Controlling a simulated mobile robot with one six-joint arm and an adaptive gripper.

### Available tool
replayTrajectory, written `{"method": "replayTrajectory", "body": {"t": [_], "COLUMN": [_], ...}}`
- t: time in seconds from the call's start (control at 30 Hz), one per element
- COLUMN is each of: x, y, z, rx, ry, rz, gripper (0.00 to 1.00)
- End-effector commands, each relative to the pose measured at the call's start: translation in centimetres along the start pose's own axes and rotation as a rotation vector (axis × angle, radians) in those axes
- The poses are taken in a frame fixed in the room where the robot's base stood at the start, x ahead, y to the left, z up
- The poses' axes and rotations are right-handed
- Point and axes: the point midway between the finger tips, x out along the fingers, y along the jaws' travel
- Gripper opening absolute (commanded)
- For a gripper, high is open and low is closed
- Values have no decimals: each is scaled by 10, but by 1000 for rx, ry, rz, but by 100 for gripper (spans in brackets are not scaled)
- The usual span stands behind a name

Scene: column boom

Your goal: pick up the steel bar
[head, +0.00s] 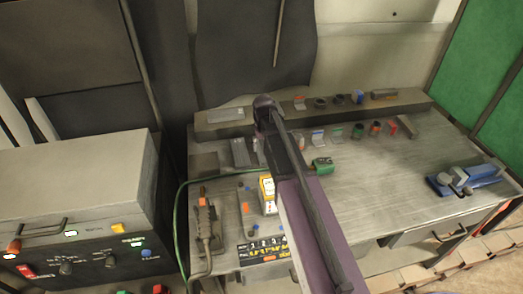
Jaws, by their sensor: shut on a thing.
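My arm rises from the lower right to a rounded dark joint above the workbench (375,170). My gripper's fingers do not show; they seem hidden behind my own arm, so what they hold cannot be seen. A grey block-like piece (240,153) stands on the bench just left of my arm. A pale flat bar (225,115) lies on the left of the raised back shelf (215,128), and a grey-brown bar (383,94) lies at its right. I cannot tell which of these, if any, is the steel bar.
A blue vise (468,181) sits at the bench's right end. Several small parts stand along the back. A yellow-and-white box (268,194), a green part (322,165) and a black-yellow box (262,251) lie near my arm. A control cabinet (75,210) stands left. The bench's right middle is clear.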

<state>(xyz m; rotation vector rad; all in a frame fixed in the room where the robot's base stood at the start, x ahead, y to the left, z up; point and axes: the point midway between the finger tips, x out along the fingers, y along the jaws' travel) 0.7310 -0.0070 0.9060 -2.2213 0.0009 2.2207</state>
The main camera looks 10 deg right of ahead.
Motion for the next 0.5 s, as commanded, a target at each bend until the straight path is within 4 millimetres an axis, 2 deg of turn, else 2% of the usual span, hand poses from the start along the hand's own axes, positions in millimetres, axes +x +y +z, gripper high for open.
{"method": "replayTrajectory", "body": {"t": [0.5], "x": [-10], "y": [0], "z": [0], "rx": [0], "ry": [0], "rz": [0], "gripper": [19]}}
